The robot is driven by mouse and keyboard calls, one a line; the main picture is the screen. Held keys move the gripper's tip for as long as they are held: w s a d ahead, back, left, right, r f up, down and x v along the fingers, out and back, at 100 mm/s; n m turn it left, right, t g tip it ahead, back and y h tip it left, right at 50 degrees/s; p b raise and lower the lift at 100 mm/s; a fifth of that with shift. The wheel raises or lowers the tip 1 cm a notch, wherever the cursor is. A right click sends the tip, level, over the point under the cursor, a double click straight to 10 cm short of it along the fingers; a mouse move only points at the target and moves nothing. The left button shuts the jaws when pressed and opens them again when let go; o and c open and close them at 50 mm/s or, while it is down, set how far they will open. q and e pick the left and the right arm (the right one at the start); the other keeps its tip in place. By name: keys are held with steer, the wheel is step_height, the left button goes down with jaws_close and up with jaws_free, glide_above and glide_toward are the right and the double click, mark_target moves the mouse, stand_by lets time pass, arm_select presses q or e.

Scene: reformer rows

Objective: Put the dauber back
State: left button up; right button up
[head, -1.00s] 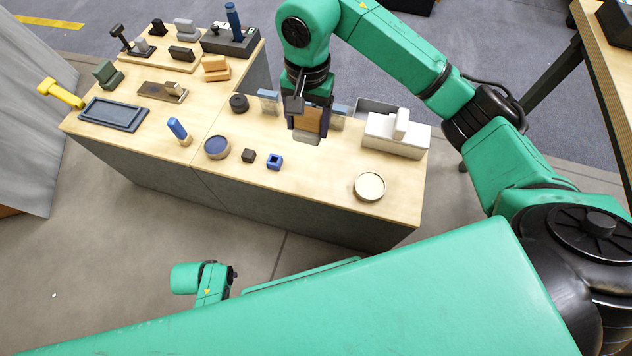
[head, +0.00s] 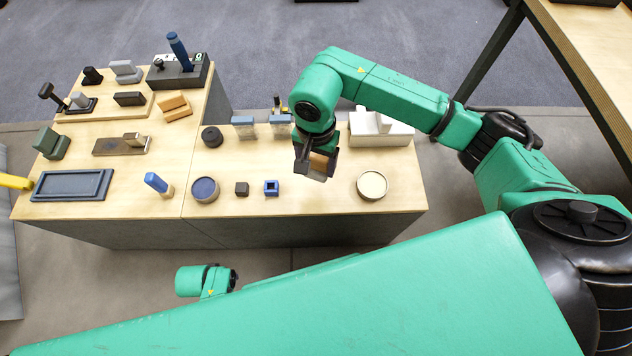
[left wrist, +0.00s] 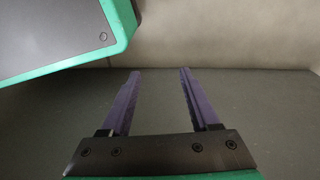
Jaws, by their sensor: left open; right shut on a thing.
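My right gripper (head: 316,170) is shut on a brown wood-coloured piece (head: 320,161) and holds it above the front bench, left of the round cream dish. The dark fingers hide much of the piece, and I cannot tell if it is the dauber. A blue-topped stick with a wooden lower part (head: 158,184), perhaps a dauber, leans on the bench beside the round blue pad (head: 205,189). My left gripper (left wrist: 158,98) is open and empty in the left wrist view, low over a dark grey surface.
The cream dish (head: 372,185), a dark cube (head: 241,189) and a blue square ring (head: 271,187) lie near the front edge. A dark blue tray (head: 70,185) lies left.

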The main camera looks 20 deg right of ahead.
step_height(320, 180, down, 10)
steer(key=shift+b, duration=0.6)
arm_select(q)
steer(key=w+r, duration=0.1)
steer(key=d+r, duration=0.1)
steer(key=r, duration=0.1)
steer(key=shift+w, duration=0.4)
arm_select(e)
steer(key=shift+f, duration=0.1)
steer(key=o, duration=1.1)
arm_select(q)
steer(key=shift+w+r, duration=0.1)
steer(key=shift+r, duration=0.1)
